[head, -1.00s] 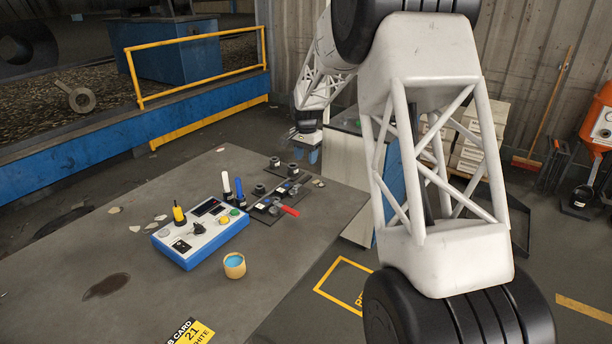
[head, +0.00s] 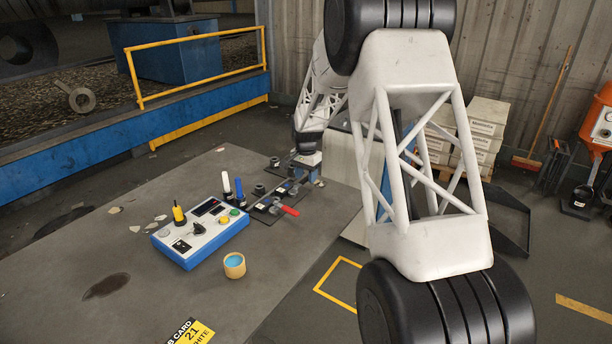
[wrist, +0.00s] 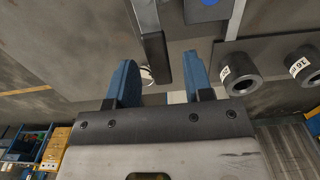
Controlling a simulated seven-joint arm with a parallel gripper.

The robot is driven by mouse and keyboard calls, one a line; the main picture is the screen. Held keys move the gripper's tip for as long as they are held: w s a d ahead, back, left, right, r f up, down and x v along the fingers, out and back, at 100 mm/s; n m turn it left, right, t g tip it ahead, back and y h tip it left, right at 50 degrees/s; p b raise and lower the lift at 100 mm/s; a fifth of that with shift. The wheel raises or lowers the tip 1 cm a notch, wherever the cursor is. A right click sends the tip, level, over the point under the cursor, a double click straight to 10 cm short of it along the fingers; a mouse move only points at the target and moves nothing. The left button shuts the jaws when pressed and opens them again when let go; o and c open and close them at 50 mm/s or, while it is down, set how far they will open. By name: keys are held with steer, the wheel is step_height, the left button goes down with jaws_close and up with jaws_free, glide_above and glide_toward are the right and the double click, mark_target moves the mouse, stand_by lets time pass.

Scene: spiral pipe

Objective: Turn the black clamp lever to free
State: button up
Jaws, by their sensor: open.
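My gripper (head: 307,172) is over the far end of the clamp fixtures on the grey table in the head view. In the wrist view its two blue fingers (wrist: 160,80) are open and apart. A dark bar that looks like the black clamp lever (wrist: 156,55) reaches down from the top of the wrist view, with its end between the fingers and nearer the right one. I cannot tell whether a finger touches it. In the head view the gripper hides this spot. A red handle (head: 289,210) sticks out from the nearer fixture (head: 264,208).
Two dark ring-shaped fittings with white labels (wrist: 240,75) stand right of the fingers. The table's front left is mostly clear.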

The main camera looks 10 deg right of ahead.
steer(key=shift+c, duration=0.5)
jaws_close()
steer(key=shift+s+d, duration=0.1)
steer(key=m, duration=0.2)
steer(key=s+d+m, duration=0.1)
steer(key=shift+s+r+m, duration=0.1)
steer(key=shift+s+m, duration=0.2)
steer(key=shift+m, duration=0.1)
steer(key=s+m, duration=0.1)
steer(key=m, duration=0.1)
steer(key=s+m, duration=0.1)
steer(key=m, duration=0.1)
steer(key=shift+s+d+m, duration=0.2)
steer(key=shift+d+m, duration=0.1)
steer(key=shift+d, duration=0.05)
steer(key=s+m, duration=0.2)
steer(key=m, duration=0.1)
steer(key=shift+a+m, duration=0.1)
steer(key=shift+m, duration=0.2)
steer(key=shift+s+a+m, duration=0.25)
steer(key=shift+s+m, duration=0.3)
steer(key=shift+m, duration=0.55)
steer(key=shift+s+a+m, duration=0.25)
steer(key=shift+s+m, duration=0.25)
steer(key=shift+m, duration=0.6)
